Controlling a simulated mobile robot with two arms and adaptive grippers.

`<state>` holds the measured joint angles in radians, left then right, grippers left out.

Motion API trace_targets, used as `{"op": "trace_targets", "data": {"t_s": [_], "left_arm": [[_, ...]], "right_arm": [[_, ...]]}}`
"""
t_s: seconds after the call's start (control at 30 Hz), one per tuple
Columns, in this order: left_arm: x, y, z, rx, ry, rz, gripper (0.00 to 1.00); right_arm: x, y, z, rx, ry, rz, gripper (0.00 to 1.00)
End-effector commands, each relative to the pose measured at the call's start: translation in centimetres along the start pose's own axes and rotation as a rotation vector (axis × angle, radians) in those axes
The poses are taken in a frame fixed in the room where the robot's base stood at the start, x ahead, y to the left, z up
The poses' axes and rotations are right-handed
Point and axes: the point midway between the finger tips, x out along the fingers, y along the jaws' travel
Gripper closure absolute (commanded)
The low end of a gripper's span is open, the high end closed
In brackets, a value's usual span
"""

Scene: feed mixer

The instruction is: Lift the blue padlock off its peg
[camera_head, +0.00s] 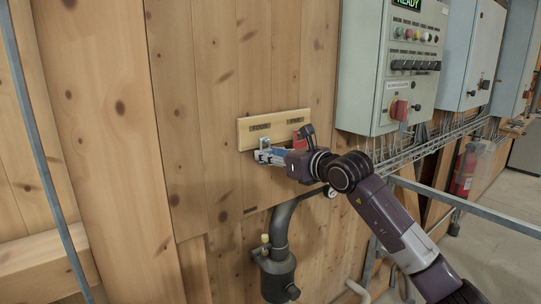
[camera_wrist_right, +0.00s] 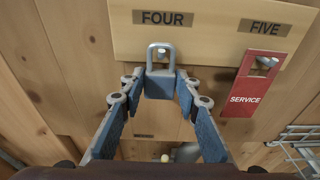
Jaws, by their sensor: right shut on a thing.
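The blue padlock (camera_wrist_right: 160,84) hangs under the label FOUR, with its grey shackle up and upright. A peg end (camera_wrist_right: 161,54) shows inside the shackle loop, so the shackle is still around the peg. My right gripper (camera_wrist_right: 160,88) is shut on the padlock body, one finger on each side. In the head view the right gripper (camera_head: 266,156) reaches the board from the right, and the padlock's shackle (camera_head: 264,142) shows just above the fingers. The padlock body is mostly hidden there. My left gripper is not in view.
A wooden peg board (camera_head: 247,134) is fixed to the plank wall. A red SERVICE tag (camera_wrist_right: 246,90) hangs under FIVE, right of the padlock. A grey control cabinet (camera_head: 366,70) stands at the upper right. A dark pipe (camera_head: 281,225) runs below. The wall left of the board is clear.

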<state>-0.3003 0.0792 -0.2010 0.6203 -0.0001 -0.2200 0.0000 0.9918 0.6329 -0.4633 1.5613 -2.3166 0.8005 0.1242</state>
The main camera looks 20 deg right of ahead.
Motion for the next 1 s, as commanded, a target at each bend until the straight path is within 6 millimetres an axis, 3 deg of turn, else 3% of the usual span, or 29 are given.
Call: {"op": "trace_targets", "data": {"t_s": [0.5, 1.0], "left_arm": [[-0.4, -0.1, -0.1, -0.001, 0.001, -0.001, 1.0], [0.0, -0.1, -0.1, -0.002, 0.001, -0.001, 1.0]], "right_arm": [[-0.2, 0.0, 1.4, 0.0, -0.002, 0.0, 0.96], [-0.6, 0.0, 1.3, 0.0, -0.001, 0.0, 0.96]]}}
